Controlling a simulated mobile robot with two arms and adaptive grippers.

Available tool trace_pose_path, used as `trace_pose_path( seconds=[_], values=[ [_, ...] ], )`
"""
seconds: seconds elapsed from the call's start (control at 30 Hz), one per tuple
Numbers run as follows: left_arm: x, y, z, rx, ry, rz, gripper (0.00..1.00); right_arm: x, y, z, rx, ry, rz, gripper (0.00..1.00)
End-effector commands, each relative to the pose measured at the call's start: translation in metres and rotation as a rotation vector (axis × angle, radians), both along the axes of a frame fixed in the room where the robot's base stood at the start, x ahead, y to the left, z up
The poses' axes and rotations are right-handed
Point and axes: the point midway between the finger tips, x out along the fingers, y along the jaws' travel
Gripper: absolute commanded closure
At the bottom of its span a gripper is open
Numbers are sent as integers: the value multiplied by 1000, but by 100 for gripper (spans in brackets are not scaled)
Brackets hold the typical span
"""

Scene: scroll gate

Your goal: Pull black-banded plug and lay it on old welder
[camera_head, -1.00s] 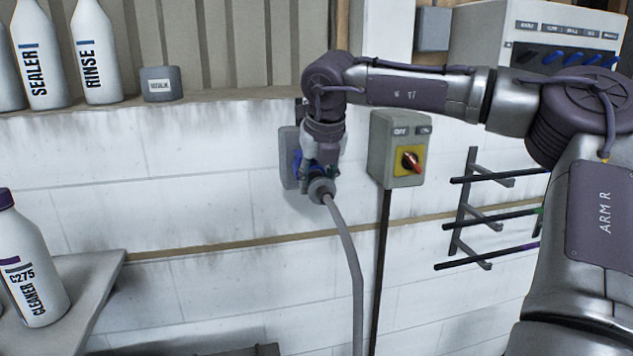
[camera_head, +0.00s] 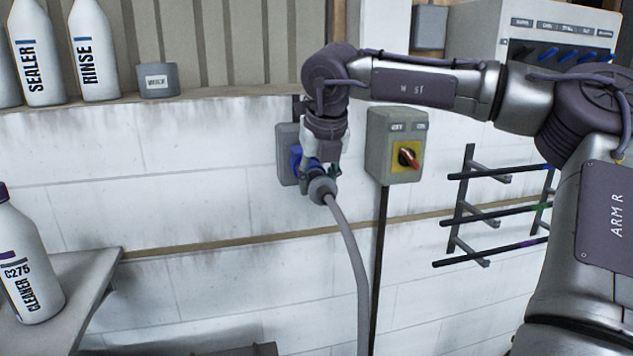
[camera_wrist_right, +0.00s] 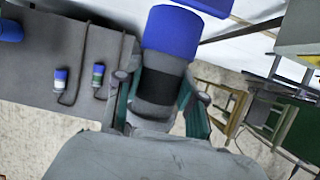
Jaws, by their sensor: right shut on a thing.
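The plug (camera_wrist_right: 155,85) has a blue front collar, a black band and a grey body. My right gripper (camera_wrist_right: 155,105) is shut on it, with a teal finger on each side of the band. In the head view my right gripper (camera_head: 322,160) is in front of the grey wall socket (camera_head: 287,155) and hides most of the plug. Blue shows at the socket, close to the plug's front. I cannot tell clearly how wide any gap is. A grey cable (camera_head: 352,250) hangs from the plug's rear. I cannot identify the old welder. My left gripper is out of view.
A switch box (camera_head: 394,145) with a red knob is just right of the plug. Wall racks (camera_head: 490,210) are further right. Bottles stand on the upper ledge (camera_head: 205,100); a cleaner bottle (camera_head: 28,265) stands on the left shelf (camera_head: 85,275).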

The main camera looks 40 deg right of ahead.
Motion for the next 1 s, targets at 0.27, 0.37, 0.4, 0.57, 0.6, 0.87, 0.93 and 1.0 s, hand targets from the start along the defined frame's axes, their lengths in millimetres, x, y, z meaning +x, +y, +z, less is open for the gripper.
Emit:
trace_pose_path(
  seconds=[0.27,0.37,0.4,0.57,0.6,0.87,0.93,1.0],
  values=[
    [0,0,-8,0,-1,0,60,-8,5,0,-1,-3,1,100],
    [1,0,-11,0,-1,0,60,-12,7,0,-1,-3,1,100],
    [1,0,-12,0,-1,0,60,-13,8,0,-1,-3,1,100],
    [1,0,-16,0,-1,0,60,-18,10,0,-1,-3,0,100],
    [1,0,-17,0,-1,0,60,-19,11,0,-1,-3,0,100],
    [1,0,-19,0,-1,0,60,-23,13,1,-1,-2,0,100],
    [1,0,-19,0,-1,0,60,-23,13,1,-1,-2,0,100],
    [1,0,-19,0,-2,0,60,-23,13,1,-1,-2,0,100]
  ],
)
